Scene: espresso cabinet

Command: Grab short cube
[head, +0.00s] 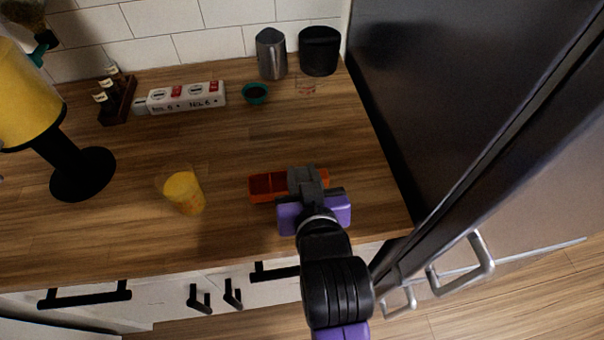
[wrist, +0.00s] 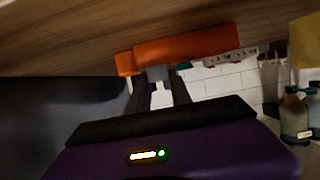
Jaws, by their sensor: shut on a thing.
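My gripper (head: 308,182) is over the right part of a low orange tray with red-brown compartments (head: 258,198), near the front of the wooden counter. In the wrist view, the fingers (wrist: 158,88) reach up to the tray's side (wrist: 205,47). A small grey block-like piece (wrist: 157,73) shows between the fingertips, and my gripper is shut on it. Its full shape is hidden, and I cannot tell whether it touches the tray. No other cube shows clearly.
A cup with yellow contents (head: 184,190) stands left of the tray. The dark fridge (head: 440,90) bounds the right. The middle counter is clear.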

